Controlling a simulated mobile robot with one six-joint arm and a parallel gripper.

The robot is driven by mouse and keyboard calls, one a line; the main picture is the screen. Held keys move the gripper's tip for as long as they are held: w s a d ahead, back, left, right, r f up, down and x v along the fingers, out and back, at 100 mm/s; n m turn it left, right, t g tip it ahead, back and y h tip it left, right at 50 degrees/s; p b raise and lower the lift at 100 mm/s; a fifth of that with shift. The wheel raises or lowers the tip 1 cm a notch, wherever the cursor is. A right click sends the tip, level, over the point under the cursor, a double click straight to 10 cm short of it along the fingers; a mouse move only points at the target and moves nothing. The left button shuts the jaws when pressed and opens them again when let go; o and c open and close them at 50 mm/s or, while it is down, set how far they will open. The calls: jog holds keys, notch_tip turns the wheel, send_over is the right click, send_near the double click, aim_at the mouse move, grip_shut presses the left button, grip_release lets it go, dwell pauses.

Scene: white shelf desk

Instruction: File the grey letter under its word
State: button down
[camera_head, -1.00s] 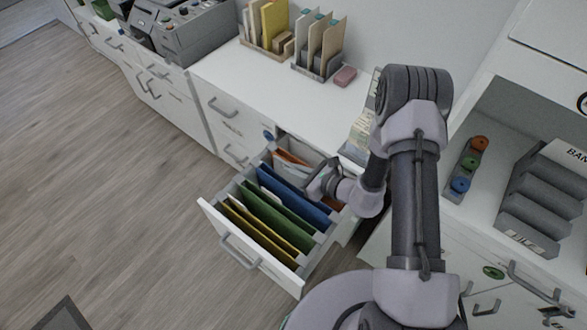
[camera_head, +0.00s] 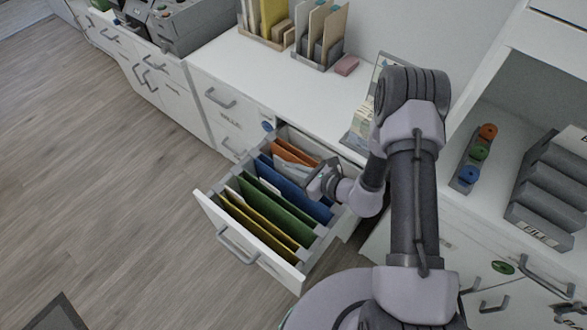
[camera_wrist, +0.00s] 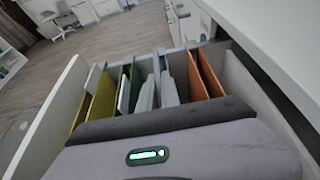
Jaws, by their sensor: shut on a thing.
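The open drawer (camera_head: 217,222) holds hanging folders in yellow (camera_head: 250,225), green (camera_head: 275,205), blue (camera_head: 302,186) and orange (camera_head: 287,150). My gripper (camera_head: 322,180) is low over the drawer's rear right part, beside the blue and orange folders. It is shut on the grey letter, which is mostly hidden by the gripper in the head view. The wrist view shows pale grey sheets (camera_wrist: 169,90) between the green folder (camera_wrist: 130,88) and the orange folders (camera_wrist: 196,78); I cannot tell which one is the letter. The dark gripper pads (camera_wrist: 160,122) cross the bottom of that view.
The white counter (camera_head: 290,85) behind the drawer carries letter holders (camera_head: 318,40), a pink block (camera_head: 347,65) and a paper stand (camera_head: 358,125). A grey stepped rack (camera_head: 545,190) and a strip of coloured knobs (camera_head: 470,165) stand at right.

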jog(key=c, duration=1.5)
grip_release()
jog(key=p+v, duration=0.5)
jog(key=v, duration=1.2)
jog(key=shift+r, duration=0.2)
jog(key=shift+s, duration=0.1)
